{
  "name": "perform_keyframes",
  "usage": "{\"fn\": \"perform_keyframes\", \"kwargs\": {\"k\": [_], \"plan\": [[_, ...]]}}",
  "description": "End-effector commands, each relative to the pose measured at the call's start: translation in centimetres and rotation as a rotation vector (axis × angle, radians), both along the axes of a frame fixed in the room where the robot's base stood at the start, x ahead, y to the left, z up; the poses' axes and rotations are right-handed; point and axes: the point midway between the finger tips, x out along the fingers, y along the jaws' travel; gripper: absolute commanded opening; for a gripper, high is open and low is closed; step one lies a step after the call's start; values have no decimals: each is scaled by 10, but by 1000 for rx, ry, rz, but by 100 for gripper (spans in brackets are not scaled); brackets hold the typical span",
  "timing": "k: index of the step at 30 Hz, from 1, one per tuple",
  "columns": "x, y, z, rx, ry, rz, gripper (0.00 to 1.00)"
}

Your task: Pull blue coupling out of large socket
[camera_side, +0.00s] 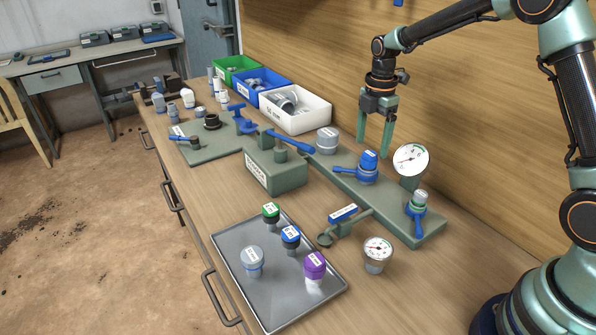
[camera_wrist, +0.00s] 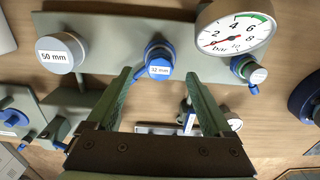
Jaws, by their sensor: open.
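The blue coupling (camera_side: 369,158), with a white label on top, stands upright in the middle socket of the long green manifold (camera_side: 345,184). A blue collar with a lever (camera_side: 367,175) surrounds its base. In the wrist view the blue coupling (camera_wrist: 159,60) reads "32 mm" and lies between and beyond my fingertips. My gripper (camera_side: 374,148) is open and empty, pointing down above the manifold, apart from the coupling. It also shows in the wrist view (camera_wrist: 158,78). The socket's inside is hidden by the coupling.
A grey 50 mm cap (camera_side: 327,140) and a smaller collared coupling (camera_side: 419,200) flank it on the manifold. A pressure gauge (camera_side: 410,159) stands close to my gripper. A tray (camera_side: 232,284) holds several couplings. A loose gauge (camera_side: 377,254) stands in front.

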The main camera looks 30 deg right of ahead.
Motion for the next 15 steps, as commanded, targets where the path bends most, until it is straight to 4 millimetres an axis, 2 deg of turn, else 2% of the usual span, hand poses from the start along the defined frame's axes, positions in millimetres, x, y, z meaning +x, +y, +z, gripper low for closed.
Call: {"fn": "perform_keyframes", "kwargs": {"k": [1, 6, 15], "plan": [[-1, 0, -10, 1, 4, 0, 85], [0, 0, -31, 0, 2, 0, 85], [0, 0, -44, 0, -1, -1, 85]]}}
